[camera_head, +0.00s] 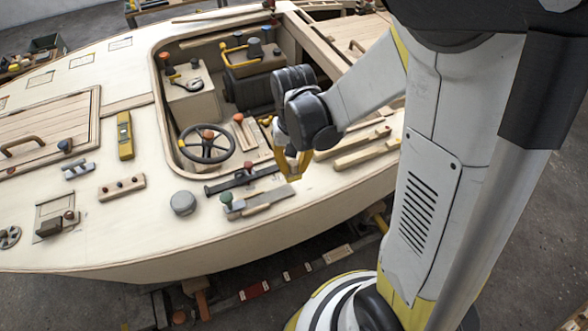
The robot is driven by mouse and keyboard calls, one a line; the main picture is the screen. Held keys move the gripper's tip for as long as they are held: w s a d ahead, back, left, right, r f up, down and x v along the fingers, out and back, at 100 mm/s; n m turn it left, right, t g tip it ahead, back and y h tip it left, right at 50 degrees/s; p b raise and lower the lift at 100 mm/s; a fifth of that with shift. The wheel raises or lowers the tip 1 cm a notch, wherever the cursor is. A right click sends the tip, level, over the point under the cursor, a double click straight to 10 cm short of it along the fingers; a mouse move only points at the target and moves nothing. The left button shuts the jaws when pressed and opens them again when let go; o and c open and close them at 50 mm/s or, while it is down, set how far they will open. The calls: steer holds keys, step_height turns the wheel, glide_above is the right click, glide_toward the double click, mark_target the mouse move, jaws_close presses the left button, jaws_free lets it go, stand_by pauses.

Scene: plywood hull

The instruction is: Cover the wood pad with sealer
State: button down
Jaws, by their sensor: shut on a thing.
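My gripper (291,176) has yellow fingers and hangs over the near edge of the pale plywood hull (150,225), to the right of the steering wheel. Its fingers are shut on a small reddish thing (285,167), mostly hidden between them. I cannot tell whether this is a sealer applicator. Just left of and below the fingers, a flat pale wooden piece (268,196) lies on the deck beside a tool with green and red knobs (228,203). I cannot tell for sure which piece is the wood pad, and no sealer coat can be made out.
A black steering wheel (206,144) stands in the open cockpit. Loose wooden strips (362,155) lie on the deck right of my gripper. A grey round cap (183,203), a small block with knobs (122,187) and a yellow level (125,135) sit to the left.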

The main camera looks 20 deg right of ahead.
steer(key=shift+r+p, duration=0.85)
steer(key=shift+r, duration=0.55)
